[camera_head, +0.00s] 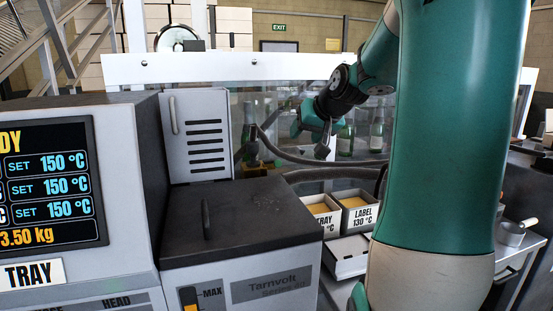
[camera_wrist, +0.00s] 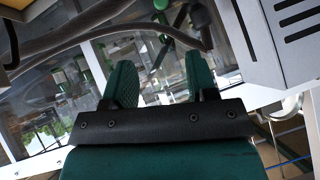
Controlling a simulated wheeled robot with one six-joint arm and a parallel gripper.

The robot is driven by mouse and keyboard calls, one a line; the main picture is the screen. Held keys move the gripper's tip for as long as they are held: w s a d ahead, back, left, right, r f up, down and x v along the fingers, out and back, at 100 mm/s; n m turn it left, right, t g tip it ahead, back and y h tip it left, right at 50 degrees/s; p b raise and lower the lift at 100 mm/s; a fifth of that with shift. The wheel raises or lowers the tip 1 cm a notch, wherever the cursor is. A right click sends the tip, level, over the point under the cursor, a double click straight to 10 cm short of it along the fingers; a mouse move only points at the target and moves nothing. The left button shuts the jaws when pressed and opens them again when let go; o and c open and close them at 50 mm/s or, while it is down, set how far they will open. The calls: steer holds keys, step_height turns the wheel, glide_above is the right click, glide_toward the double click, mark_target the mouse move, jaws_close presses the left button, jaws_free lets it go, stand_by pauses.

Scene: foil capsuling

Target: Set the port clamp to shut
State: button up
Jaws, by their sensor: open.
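I cannot pick out the port clamp with certainty in either view, so whether it is open or shut does not show. My gripper (camera_head: 312,125) is in front of the clear-panelled machine in the head view, above the grey hoses (camera_head: 335,160). In the wrist view my gripper (camera_wrist: 160,80) has its two green fingers spread with nothing between them. A thick hose (camera_wrist: 80,32) crosses beyond the fingertips. A dark hose end (camera_wrist: 203,22) hangs at the upper right of them.
A grey lidded unit (camera_head: 235,225) and a slotted cabinet (camera_head: 197,135) stand left of my gripper. Bottles (camera_head: 346,140) stand behind the clear panel. Label trays (camera_head: 356,212) sit below. The slotted cabinet also fills the wrist view's upper right (camera_wrist: 265,50).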

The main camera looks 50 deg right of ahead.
mark_target(279, 162)
steer(key=p+x, duration=0.2)
steer(key=x, duration=1.4)
steer(key=shift+a+f+p, duration=0.1)
steer(key=shift+a+p, duration=0.05)
steer(key=shift+p, duration=0.2)
jaws_close()
